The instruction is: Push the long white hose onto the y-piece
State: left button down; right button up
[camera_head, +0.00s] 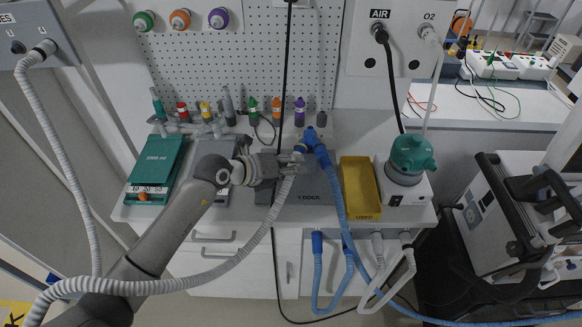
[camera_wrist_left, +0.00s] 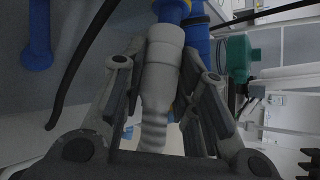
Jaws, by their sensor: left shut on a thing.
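The long white hose (camera_head: 248,243) runs in a wide sag from the lower left up to my left gripper (camera_head: 296,163). The left gripper is shut around its pale end cuff (camera_wrist_left: 162,62), with the ribbed hose trailing behind. The blue y-piece (camera_head: 311,138) is just beyond the gripper above the dock. In the left wrist view a blue part (camera_wrist_left: 171,10) lies directly in line with the cuff's far end. They seem to meet there, but I cannot tell how far the cuff is on. A blue hose (camera_head: 336,185) hangs from the y-piece's other side. My right gripper is not in view.
A yellow tray (camera_head: 361,188) and a teal-topped humidifier (camera_head: 411,155) stand right of the dock (camera_head: 313,197). A green 2000 ml box (camera_head: 157,165) is at left. A black cable (camera_head: 286,75) hangs close by. Blue and white hoses hang at the counter's front.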

pick_arm(q)
jog(key=shift+w+d+b, duration=0.15)
jog(key=shift+w+b, duration=0.1)
jog(key=shift+w, duration=0.3)
jog(key=shift+w+d+b, duration=0.15)
jog(key=shift+w+b, duration=0.1)
jog(key=shift+w, duration=0.3)
dwell(0.6)
jog(key=c, duration=1.1)
grip_release()
jog(key=shift+o, duration=0.2)
jog(key=shift+s+a, duration=0.1)
